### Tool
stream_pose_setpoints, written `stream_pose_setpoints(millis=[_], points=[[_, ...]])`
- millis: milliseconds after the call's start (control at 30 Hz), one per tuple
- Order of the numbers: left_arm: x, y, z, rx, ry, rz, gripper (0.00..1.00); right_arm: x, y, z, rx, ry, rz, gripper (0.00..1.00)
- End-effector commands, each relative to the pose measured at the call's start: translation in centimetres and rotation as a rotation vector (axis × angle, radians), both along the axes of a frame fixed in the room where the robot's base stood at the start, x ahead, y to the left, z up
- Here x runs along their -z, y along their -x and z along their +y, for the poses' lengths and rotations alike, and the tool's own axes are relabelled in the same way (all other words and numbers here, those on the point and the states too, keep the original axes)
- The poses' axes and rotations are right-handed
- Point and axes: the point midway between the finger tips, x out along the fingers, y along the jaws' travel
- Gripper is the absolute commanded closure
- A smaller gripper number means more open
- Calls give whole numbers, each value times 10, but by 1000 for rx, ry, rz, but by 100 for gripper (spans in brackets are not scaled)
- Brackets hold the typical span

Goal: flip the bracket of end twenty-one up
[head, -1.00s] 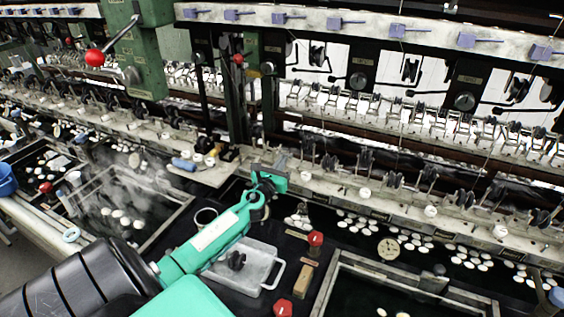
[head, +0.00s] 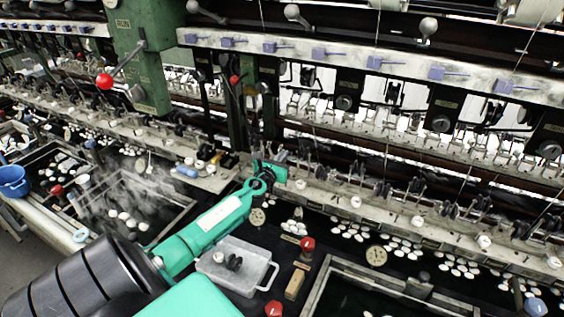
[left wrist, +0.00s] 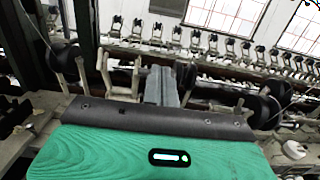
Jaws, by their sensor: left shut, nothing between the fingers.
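My left gripper (head: 268,173) reaches in from the left on its green arm, with its tip at the pale rail (head: 322,190) that carries the brackets. It is shut and holds nothing. In the left wrist view the dark edge of the gripper's green body fills the lower part, and its grey fingers (left wrist: 161,86) point at the rail between small pale posts and dark round pulleys (left wrist: 262,108). Several small brackets (head: 383,190) stand along the rail to the right. I cannot tell which one belongs to end twenty-one. My right gripper does not show.
Below the rail are dark basins with white cocoons (head: 403,247), round dials (head: 376,256) and red knobs (head: 307,244). A green post (head: 144,60) with a red ball lever (head: 104,81) stands at the upper left.

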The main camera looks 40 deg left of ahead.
Motion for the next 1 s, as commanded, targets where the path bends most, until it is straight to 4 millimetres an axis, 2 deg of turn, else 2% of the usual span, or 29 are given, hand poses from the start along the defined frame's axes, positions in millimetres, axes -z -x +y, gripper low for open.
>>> stream_pose_setpoints(millis=[100,467,1000], points=[[-7,-7,3,-1,0,-1,100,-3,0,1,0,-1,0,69],[-13,-18,6,-1,0,-1,100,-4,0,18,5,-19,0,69],[-14,-19,6,-1,0,0,100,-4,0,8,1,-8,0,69]])
